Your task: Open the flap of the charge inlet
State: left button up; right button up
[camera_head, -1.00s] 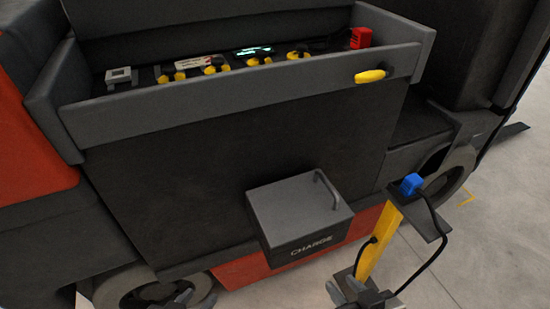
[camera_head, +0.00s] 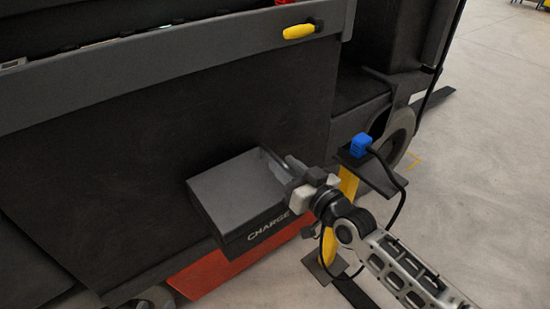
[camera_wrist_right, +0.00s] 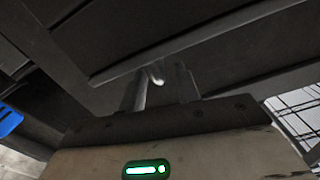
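The charge inlet is a dark grey box marked CHARGE (camera_head: 268,228) low on the machine's side. Its flap (camera_head: 232,188) is the flat lid, lying closed on top. A thin bar handle (camera_head: 268,158) stands along the lid's right edge. My right gripper (camera_head: 288,168) reaches in from the lower right, at this handle. In the right wrist view its two fingers (camera_wrist_right: 165,88) stand apart, with a light bar end (camera_wrist_right: 157,74) showing between them. Whether they touch the handle is unclear.
A blue plug (camera_head: 361,143) with a black cable sits on a yellow post's dark plate (camera_head: 380,178), close right of my right gripper. A yellow handle (camera_head: 299,31) is on the grey rail above. A wheel (camera_head: 400,132) stands behind. Open floor lies to the right.

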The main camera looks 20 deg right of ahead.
aim_at(264, 147)
jog(key=x, duration=0.3)
jog(key=shift+w+a, duration=0.15)
jog(key=shift+w, duration=0.2)
jog(key=shift+w+a, duration=0.1)
jog(key=shift+w, duration=0.2)
jog(key=shift+c, duration=0.3)
grip_shut()
jog(key=shift+r, duration=0.1)
